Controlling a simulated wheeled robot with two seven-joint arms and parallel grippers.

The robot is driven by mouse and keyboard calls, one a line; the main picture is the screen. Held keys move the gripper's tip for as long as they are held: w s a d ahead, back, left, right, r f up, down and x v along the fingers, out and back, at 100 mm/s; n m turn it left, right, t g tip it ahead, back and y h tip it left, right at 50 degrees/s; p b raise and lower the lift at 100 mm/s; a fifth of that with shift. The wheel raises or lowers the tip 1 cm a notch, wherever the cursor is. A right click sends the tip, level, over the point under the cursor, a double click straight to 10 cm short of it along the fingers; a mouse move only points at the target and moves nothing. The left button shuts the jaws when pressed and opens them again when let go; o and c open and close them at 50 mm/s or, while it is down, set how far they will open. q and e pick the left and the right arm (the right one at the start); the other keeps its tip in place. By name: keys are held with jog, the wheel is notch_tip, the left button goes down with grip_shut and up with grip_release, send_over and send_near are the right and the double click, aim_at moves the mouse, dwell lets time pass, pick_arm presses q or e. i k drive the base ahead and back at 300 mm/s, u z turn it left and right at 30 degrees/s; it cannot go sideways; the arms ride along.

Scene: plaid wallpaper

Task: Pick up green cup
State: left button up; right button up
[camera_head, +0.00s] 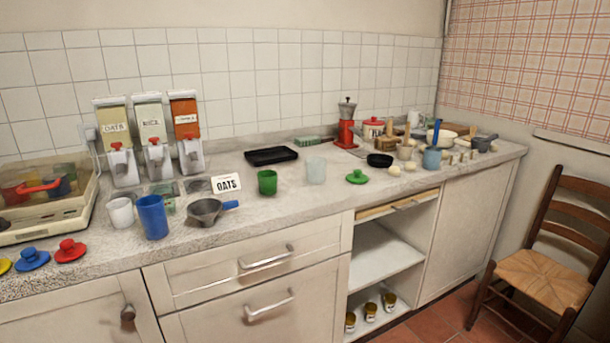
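A green cup (267,182) stands upright on the kitchen counter (290,212), near the middle of the head view. A pale translucent cup (316,170) stands to its right, apart from it. A black tray (271,156) lies behind it. Neither of my grippers shows in the head view.
A blue cup (152,216), a white cup (120,212) and a grey funnel (206,211) with a blue handle stand left of the green cup. A green lid (357,177) lies to the right. Dispensers (155,143) stand behind left. The counter in front of the green cup is clear.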

aim_at(267, 180)
jog(key=z, duration=0.55)
jog(key=k, duration=0.65)
jog(key=z, duration=0.8)
jog(key=i, duration=1.45)
jog(key=u, duration=0.9)
jog(key=i, duration=1.1)
jog(key=u, duration=1.35)
jog(key=i, duration=0.25)
jog(key=u, duration=0.15)
